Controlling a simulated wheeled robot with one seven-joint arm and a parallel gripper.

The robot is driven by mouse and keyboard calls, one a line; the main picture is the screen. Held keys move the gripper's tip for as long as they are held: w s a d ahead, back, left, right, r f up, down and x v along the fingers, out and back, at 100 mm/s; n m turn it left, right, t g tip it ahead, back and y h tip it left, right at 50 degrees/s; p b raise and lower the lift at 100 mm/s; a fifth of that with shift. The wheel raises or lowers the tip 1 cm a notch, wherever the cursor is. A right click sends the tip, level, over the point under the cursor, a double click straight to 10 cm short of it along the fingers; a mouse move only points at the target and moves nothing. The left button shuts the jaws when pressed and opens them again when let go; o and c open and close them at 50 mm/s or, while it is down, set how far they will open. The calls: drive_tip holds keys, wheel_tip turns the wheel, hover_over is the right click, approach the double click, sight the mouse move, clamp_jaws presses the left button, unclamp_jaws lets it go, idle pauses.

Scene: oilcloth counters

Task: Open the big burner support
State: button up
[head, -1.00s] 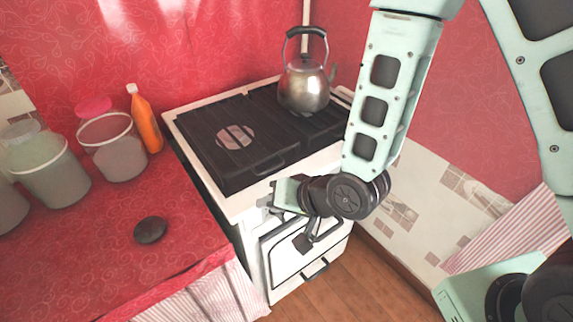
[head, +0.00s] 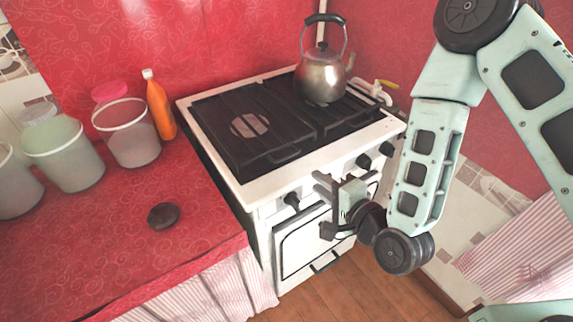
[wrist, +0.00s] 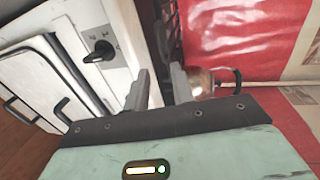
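The big burner support looks to be the black slatted grate (head: 222,120) on the left of the stove top. It lies flat, with a pale round burner (head: 249,125) showing through its slats and a handle (head: 285,155) at its front edge. My gripper (head: 322,206) is in front of the stove's front panel, lower than the grate and apart from it. In the wrist view its two fingers (wrist: 160,86) stand apart with nothing between them.
A metal kettle (head: 322,78) stands on the right-hand grate. Black knobs (head: 364,161) stick out of the stove front, above the oven door (head: 302,246). The red counter (head: 110,225) at left holds buckets (head: 65,155), an orange bottle (head: 159,108) and a dark round object (head: 163,215).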

sight(285, 158)
drive_tip(key=b+x, duration=0.3)
drive_tip(key=x, duration=1.1)
drive_tip(key=shift+w+a+f+b, duration=0.15)
drive_tip(key=shift+a+f+b, duration=0.05)
drive_tip(key=shift+b, duration=0.2)
clamp_jaws()
